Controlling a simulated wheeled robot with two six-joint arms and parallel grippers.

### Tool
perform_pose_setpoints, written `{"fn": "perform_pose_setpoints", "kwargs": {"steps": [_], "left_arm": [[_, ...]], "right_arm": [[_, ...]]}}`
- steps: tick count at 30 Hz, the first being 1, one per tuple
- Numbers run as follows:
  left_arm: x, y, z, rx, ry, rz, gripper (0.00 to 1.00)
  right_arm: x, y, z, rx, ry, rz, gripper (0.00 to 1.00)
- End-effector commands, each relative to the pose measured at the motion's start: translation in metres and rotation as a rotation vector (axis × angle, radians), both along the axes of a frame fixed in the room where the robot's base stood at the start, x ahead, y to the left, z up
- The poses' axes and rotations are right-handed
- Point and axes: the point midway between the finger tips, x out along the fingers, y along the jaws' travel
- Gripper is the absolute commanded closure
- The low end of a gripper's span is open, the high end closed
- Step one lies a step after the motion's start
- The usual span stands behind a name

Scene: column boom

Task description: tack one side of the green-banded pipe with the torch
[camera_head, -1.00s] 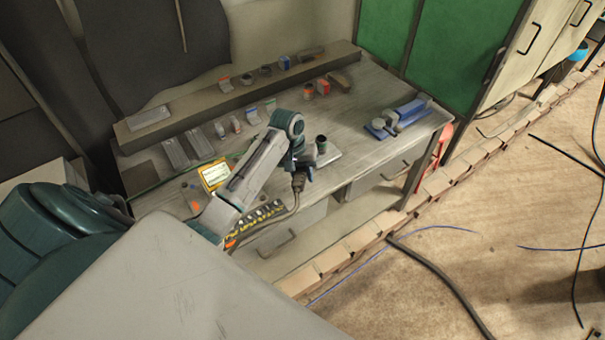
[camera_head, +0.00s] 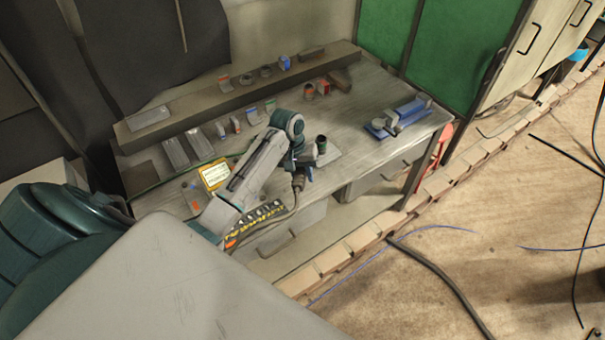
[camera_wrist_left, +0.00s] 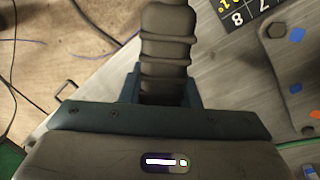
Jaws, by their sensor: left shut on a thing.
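The green-banded pipe (camera_head: 321,145) stands upright on a small pale plate (camera_head: 328,158) on the workbench, dark with a green band. My left gripper (camera_head: 309,172) is just left of and in front of it in the head view. In the left wrist view my left gripper (camera_wrist_left: 163,88) is shut on the ribbed, dark grip of the torch (camera_wrist_left: 167,45). In the head view a cable runs down from the torch (camera_head: 298,183). The torch's tip is hidden, so I cannot tell whether it touches the pipe. My right gripper is not in view.
The workbench (camera_head: 365,95) has a raised shelf (camera_head: 190,108) with small parts along its back. A blue vise-like fixture (camera_head: 398,117) stands at the right. Cables lie on the floor.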

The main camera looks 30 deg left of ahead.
Motion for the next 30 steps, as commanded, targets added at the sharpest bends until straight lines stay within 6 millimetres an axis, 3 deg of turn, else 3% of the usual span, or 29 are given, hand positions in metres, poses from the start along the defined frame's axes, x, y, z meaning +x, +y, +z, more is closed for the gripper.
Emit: {"fn": "perform_pose_setpoints", "kwargs": {"steps": [13,30], "left_arm": [[0.000,0.000,0.004,0.000,-0.003,0.000,0.94],[-0.012,0.000,0.046,0.001,-0.003,0.000,0.94]], "right_arm": [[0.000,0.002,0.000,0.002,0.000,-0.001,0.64],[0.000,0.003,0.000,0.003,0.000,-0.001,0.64]]}}
